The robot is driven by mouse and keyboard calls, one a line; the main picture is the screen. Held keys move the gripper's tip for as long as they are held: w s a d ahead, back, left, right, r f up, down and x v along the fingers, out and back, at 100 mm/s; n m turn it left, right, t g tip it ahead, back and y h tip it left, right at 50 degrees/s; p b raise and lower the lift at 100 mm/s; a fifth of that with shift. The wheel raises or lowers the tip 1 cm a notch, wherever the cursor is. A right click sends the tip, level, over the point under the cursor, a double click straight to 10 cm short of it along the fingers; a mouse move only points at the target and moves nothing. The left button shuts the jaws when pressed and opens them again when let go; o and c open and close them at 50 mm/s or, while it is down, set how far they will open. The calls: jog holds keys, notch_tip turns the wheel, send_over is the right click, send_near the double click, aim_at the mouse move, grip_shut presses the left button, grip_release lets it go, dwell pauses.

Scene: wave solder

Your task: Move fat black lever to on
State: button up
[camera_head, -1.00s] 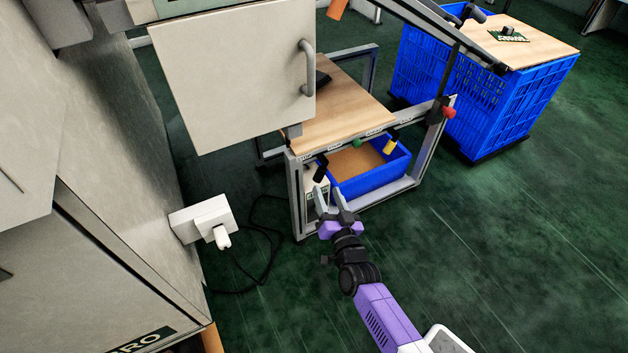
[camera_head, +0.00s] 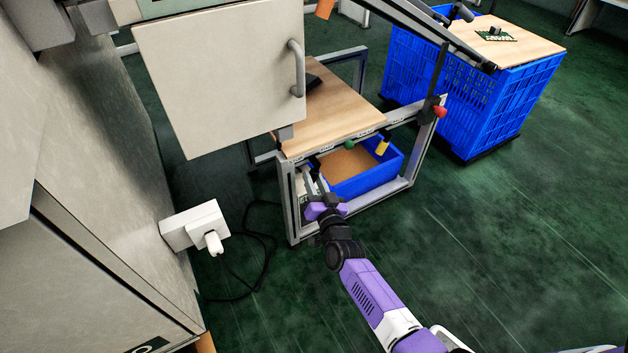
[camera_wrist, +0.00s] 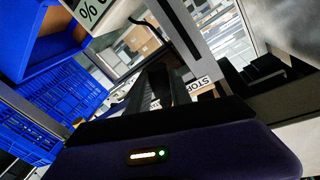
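The fat black lever (camera_head: 315,162) is on the left part of the front rail of the metal-framed bench, mostly hidden behind my fingertips in the head view. My gripper (camera_head: 314,178) is right in front of it, below the rail, with its two fingers apart. I cannot tell whether they touch the lever. In the wrist view, the dark fingers (camera_wrist: 162,88) point up toward a grey frame bar and a label reading STOP. I cannot clearly pick out the lever there.
A green knob (camera_head: 349,145), yellow knob (camera_head: 383,147) and red knob (camera_head: 440,111) sit along the bench front. A blue bin (camera_head: 372,178) is under the rail. A cabinet door (camera_head: 220,80) hangs at the upper left. A white plug box (camera_head: 195,226) with a cable is left.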

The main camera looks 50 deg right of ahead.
grip_shut()
jog(key=shift+f, duration=0.1)
jog(key=shift+s+d+n+t+b, duration=0.2)
jog(key=shift+d+n+t+b, duration=0.25)
jog(key=shift+n+b, duration=0.95)
jog(key=shift+s+d+n+t+b, duration=0.25)
jog(key=shift+d+n+b, duration=0.35)
jog(key=shift+n, duration=1.6)
jog(key=shift+s+d+n+t+b, duration=0.1)
jog(key=shift+d+n+t+b, duration=0.5)
jog(key=shift+n, duration=1.2)
jog(key=shift+d+b, duration=0.1)
jog(key=shift+b, duration=0.2)
jog(key=o, duration=0.9)
grip_release()
jog(key=shift+c, duration=0.2)
